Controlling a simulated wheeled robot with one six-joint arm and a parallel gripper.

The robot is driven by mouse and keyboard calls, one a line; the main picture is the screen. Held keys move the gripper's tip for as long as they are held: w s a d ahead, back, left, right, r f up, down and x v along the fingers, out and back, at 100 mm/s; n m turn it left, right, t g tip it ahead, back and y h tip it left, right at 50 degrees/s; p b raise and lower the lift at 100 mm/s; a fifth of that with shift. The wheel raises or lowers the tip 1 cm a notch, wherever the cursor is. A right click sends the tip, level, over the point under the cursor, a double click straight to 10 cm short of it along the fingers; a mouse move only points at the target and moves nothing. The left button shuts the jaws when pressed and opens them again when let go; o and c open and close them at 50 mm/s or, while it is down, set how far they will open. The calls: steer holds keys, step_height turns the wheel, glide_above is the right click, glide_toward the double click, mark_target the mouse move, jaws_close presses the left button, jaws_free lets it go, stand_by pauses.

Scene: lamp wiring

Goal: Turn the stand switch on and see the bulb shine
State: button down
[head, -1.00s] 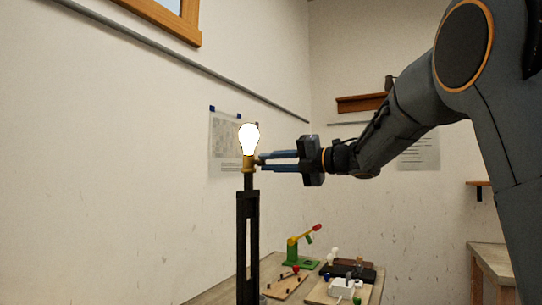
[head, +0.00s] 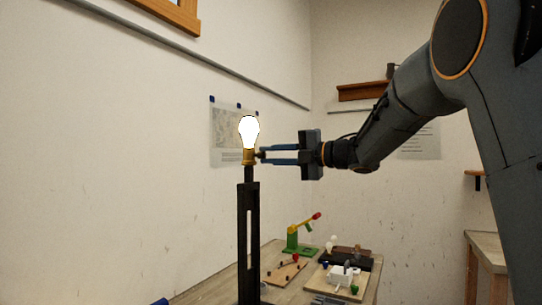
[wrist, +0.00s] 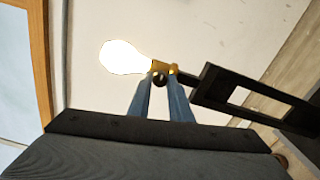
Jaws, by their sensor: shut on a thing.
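The bulb (head: 249,132) glows bright white on top of the stand, upright in a brass socket (head: 249,157). The stand (head: 248,225) is a tall black post with a long slot. The stand switch (wrist: 160,80) is a small dark knob on the socket's side, seen between my fingertips in the wrist view. My gripper (head: 264,155) reaches in from the right with its blue fingers shut on this knob. The glowing bulb (wrist: 125,58) and brass socket (wrist: 162,67) also show in the wrist view. The fingers hide part of the knob.
A workbench (head: 215,289) stands below, with a green and yellow toy-like lever device (head: 301,236), a wooden board (head: 285,273) and several small parts on it. A blue thing (head: 160,302) shows at the lower left edge. A wall shelf (head: 362,91) is behind my arm.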

steer(key=c, duration=1.6)
jaws_free()
steer(key=b+v, duration=0.2)
steer(key=v, duration=0.5)
steer(key=shift+s+d, duration=0.2)
steer(key=shift+d, duration=0.15)
steer(key=shift+d, duration=0.1)
